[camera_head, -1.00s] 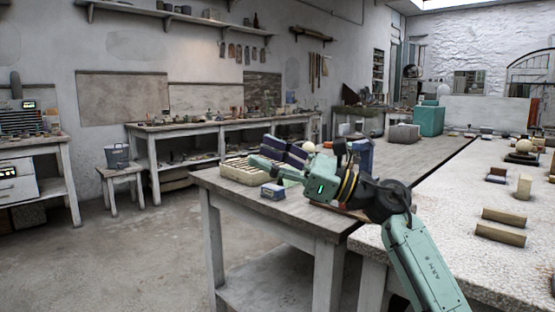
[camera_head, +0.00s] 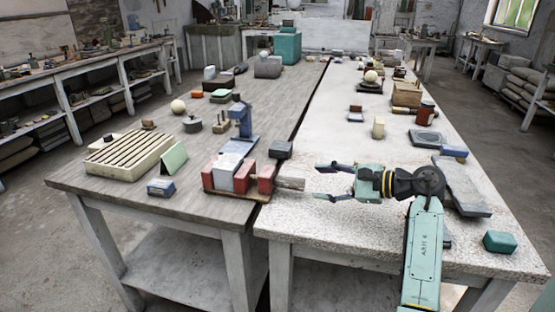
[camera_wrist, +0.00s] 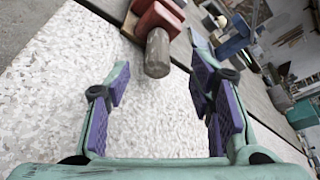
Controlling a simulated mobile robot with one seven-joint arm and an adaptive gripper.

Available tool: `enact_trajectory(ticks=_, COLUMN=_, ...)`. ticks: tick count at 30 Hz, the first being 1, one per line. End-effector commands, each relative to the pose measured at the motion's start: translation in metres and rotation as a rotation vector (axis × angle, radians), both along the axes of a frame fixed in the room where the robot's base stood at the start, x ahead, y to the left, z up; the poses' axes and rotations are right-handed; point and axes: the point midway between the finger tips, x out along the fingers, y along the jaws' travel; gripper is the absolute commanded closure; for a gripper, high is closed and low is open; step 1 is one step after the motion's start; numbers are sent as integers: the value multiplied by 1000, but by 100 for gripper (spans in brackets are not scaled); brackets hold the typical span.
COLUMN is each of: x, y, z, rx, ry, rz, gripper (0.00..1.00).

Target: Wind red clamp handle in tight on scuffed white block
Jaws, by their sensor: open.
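A red clamp (camera_head: 212,178) stands near the front right corner of the wooden table, with a white block (camera_head: 244,176) between its red parts. A grey-brown cylindrical handle (camera_head: 291,184) sticks out from its right red part (camera_head: 266,180), over the pale tabletop. In the wrist view, the handle (camera_wrist: 157,53) and red part (camera_wrist: 158,16) show at the top, beyond my fingers. My gripper (camera_head: 316,182) is open and empty, just right of the handle's end, pointing left at it. In the wrist view, my gripper's (camera_wrist: 163,85) purple-padded fingers are spread, with the handle beyond the gap. Scuffs are too small to tell.
A dark grey block (camera_head: 281,149) sits behind the handle. A blue stand (camera_head: 241,122) is behind the clamp. The speckled pale tabletop (camera_head: 320,222) in front is clear.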

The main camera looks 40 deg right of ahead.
Motion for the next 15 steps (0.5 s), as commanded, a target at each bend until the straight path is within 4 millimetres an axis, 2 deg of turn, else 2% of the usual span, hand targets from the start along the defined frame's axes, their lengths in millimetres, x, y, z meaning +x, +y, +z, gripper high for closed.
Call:
enact_trajectory(ticks=2, x=-6, y=-6, z=-4, rx=-8, ry=14, rz=-12, gripper=51)
enact_trajectory(ticks=5, x=-1, y=-4, z=-8, rx=-10, ry=17, rz=-13, gripper=51)
enact_trajectory(ticks=15, x=52, y=24, z=-23, rx=-7, ry=15, rz=-10, gripper=51)
